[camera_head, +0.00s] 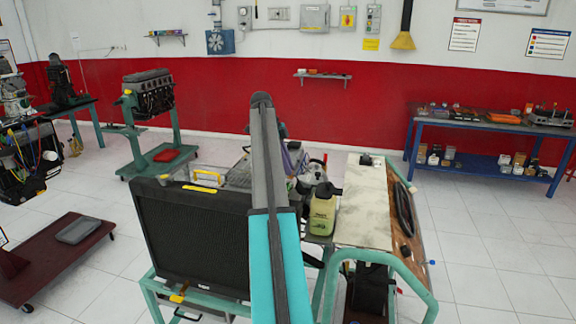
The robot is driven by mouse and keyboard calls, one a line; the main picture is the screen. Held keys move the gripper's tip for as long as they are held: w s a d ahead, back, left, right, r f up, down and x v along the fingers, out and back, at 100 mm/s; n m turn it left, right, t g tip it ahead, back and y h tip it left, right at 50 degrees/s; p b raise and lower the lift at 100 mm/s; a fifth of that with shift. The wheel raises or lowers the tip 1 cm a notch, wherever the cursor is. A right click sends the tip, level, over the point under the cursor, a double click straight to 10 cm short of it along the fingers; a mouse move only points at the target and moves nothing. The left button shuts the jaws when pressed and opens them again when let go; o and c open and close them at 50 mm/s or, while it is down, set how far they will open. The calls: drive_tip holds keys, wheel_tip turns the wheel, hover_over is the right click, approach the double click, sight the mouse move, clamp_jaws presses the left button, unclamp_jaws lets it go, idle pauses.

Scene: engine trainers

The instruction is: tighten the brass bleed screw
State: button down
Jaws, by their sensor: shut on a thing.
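I cannot make out the brass bleed screw in this view. An engine trainer stands on a teal frame (222,306) in front of me, with a large black radiator (195,235) at the left and engine parts (312,178) behind. My teal and dark grey arm rises through the middle of the picture and covers part of the trainer. My gripper does not show; the arm hides whatever is behind it.
A bottle with yellowish fluid (322,212) stands on the trainer beside a pale board (364,202). A dark red dolly (60,258) is at the left. A blue workbench (480,127) stands at the back right. The white tiled floor at the right is clear.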

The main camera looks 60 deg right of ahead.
drive_tip(key=c, duration=1.7)
unclamp_jaws()
drive_tip(key=shift+r, duration=0.1)
drive_tip(key=shift+p+v, duration=3.5)
drive_tip(key=shift+v, duration=0.2)
drive_tip(key=shift+w, duration=0.1)
